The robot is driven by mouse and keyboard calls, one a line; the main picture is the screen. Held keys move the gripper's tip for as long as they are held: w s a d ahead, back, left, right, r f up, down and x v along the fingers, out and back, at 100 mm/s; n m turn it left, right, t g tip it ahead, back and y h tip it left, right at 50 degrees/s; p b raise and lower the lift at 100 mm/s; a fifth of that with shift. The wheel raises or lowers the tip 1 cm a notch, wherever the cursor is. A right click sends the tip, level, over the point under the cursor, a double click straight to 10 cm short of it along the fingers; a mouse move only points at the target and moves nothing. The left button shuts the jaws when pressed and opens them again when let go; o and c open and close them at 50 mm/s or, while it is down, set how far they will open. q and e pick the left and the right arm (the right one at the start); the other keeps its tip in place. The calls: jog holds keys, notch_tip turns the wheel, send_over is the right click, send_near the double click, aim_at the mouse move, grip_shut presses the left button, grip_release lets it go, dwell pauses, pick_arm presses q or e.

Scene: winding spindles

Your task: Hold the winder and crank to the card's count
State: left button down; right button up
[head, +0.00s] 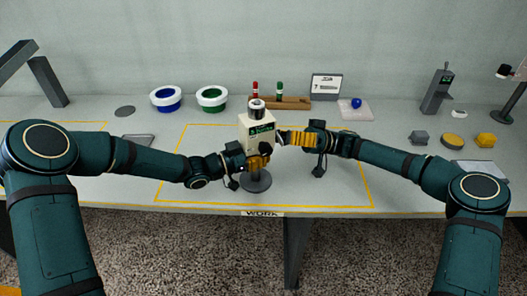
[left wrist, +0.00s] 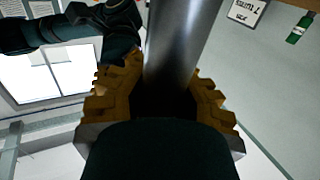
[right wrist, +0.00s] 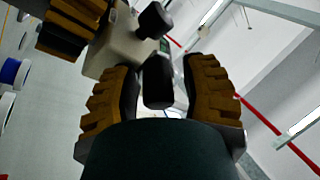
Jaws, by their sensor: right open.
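The winder (head: 256,132) is a cream box with a green display, standing upright on a grey post with a round dark base (head: 257,182). My left gripper (head: 257,162) has its yellow fingers closed around the post, just below the box. In the left wrist view the post (left wrist: 180,45) runs between both fingers. My right gripper (head: 286,138) is at the box's right side. In the right wrist view the black crank grip (right wrist: 158,82) lies between its open fingers, with small gaps. The card (head: 326,85) stands upright behind; its print is too small to read surely.
A blue-and-white ring (head: 166,99) and a green-and-white ring (head: 212,98) lie at the back left. A wooden rack (head: 290,103) with red and green spindles stands behind the winder. The yellow-outlined work area is otherwise clear.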

grip_shut()
jog(key=shift+a+r+m, duration=0.1)
jog(key=shift+r+m, duration=0.1)
jog(key=shift+m, duration=0.1)
pick_arm(q)
jog(key=shift+d, duration=0.1)
pick_arm(e)
jog(key=m, duration=0.1)
jog(key=r+m+t, duration=0.1)
jog(key=m, duration=0.1)
jog(key=shift+r+m+t, duration=0.1)
jog(key=shift+m+t, duration=0.2)
jog(key=m, duration=0.1)
jog(key=r+m+h, duration=0.1)
jog(key=m, duration=0.1)
jog(key=shift+w+a+t, duration=0.15)
jog(key=shift+t, duration=0.25)
jog(key=shift+o, duration=1.9)
grip_release()
jog(key=shift+f, duration=0.1)
jog(key=shift+d, duration=0.2)
